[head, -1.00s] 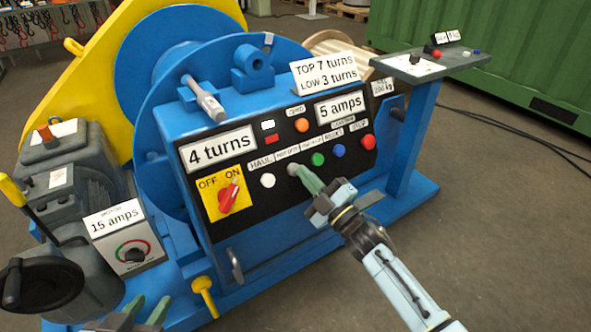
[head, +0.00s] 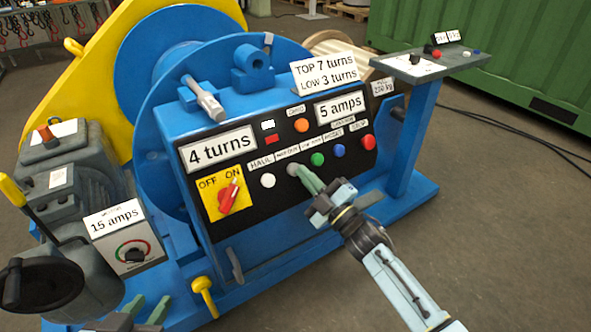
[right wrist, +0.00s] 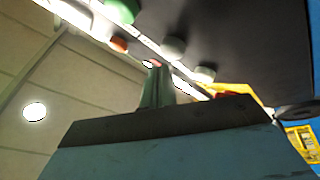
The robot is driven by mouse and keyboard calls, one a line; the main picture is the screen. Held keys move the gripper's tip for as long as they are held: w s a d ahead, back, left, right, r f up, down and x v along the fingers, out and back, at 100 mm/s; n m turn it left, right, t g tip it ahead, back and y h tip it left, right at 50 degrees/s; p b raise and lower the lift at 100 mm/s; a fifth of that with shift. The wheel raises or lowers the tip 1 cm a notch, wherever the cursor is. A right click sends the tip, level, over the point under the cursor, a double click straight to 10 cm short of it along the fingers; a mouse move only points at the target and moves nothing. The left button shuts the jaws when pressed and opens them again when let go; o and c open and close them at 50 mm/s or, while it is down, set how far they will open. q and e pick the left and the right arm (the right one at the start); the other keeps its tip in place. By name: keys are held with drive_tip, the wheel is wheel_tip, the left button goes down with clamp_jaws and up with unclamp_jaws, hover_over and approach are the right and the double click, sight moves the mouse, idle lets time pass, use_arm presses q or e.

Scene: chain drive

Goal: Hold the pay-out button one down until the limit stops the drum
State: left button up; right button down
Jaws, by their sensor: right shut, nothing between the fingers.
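The black control panel (head: 232,232) has a row of round buttons. The grey pay-out button (head: 292,169) sits between the white haul button (head: 268,181) and the green button (head: 317,159). My right gripper (head: 302,174) is shut and empty, with its green fingertips at the grey button. They partly cover it, and I cannot tell how far it is pressed. The right wrist view shows the shut fingers (right wrist: 156,84) close to the buttons. The counter plate (head: 218,149) reads 4 turns. My left gripper (head: 146,306) is open and empty at the bottom edge.
A sign (head: 325,72) reads TOP 7 turns, LOW 3 turns. Another plate (head: 340,109) reads 5 amps. The red switch (head: 229,197) points towards ON. Blue (head: 339,151) and red (head: 369,142) buttons lie right of the green one. A blue post with a shelf (head: 432,66) stands at right.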

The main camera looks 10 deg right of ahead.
drive_tip(key=shift+w+a+f+b, duration=0.15)
drive_tip(key=shift+w+f+b, duration=0.05)
drive_tip(key=shift+w+b, duration=0.2)
drive_tip(key=shift+w+a+f+b, duration=0.15)
drive_tip(key=shift+w+f+b, duration=0.1)
drive_tip(key=shift+w+b, duration=0.15)
idle(0.9)
idle(5.3)
drive_tip(key=shift+s+d+r+p, duration=0.3)
drive_tip(key=shift+s+r+p, duration=0.15)
drive_tip(key=shift+s+p, duration=0.45)
drive_tip(key=shift+w, duration=0.1)
